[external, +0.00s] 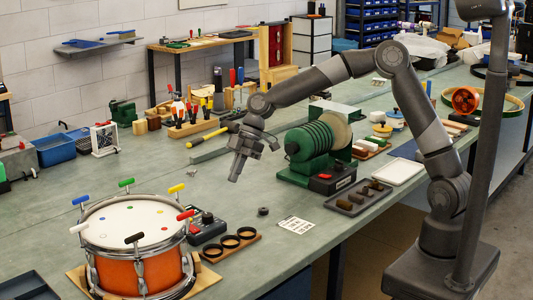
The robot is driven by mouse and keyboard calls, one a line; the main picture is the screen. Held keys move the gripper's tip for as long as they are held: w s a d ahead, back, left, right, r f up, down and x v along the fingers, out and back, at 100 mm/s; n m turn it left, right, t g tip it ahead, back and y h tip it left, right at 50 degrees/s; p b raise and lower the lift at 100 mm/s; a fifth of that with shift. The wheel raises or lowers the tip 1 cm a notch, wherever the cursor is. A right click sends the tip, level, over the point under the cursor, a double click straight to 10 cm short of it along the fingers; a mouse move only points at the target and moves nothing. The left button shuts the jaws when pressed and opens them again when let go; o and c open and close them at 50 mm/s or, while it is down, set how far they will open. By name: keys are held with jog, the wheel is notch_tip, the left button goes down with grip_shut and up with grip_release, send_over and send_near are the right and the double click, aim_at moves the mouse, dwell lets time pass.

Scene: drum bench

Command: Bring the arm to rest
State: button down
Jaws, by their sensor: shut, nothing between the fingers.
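My gripper (235,178) is at the end of my raised arm and points down above the green bench (281,193). It is shut and empty, and it touches nothing that I can see. It hangs left of the green grinder-like machine (313,145) and to the upper right of the orange drum (140,259). The drum has a white head with coloured dots and several coloured-handled keys around its rim.
A black control box (207,228), a wooden holder with dark rings (231,245) and a white card (297,225) lie below my gripper. A dark tray (358,198) and a white tray (398,172) lie to the right. Tool racks and a blue bin (56,150) stand behind.

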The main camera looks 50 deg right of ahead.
jog(key=s+d+r+m+t+h, duration=0.1)
jog(key=s+d+r+m+h, duration=0.15)
jog(key=s+d, duration=0.4)
jog(key=s+d+r+m+t+h, duration=0.2)
jog(key=s+d+r+m, duration=0.1)
jog(key=d, duration=0.6)
jog(key=s+d+r+m+t+h, duration=0.1)
jog(key=s+d+r+m+h, duration=0.2)
jog(key=d, duration=0.5)
jog(key=s+d+r+m+t, duration=0.1)
jog(key=s+d+m, duration=0.6)
jog(key=s+d, duration=0.4)
jog(key=s+y, duration=0.1)
jog(key=s, duration=0.3)
jog(key=shift+s+d+t, duration=0.3)
jog(key=shift+s+t, duration=0.1)
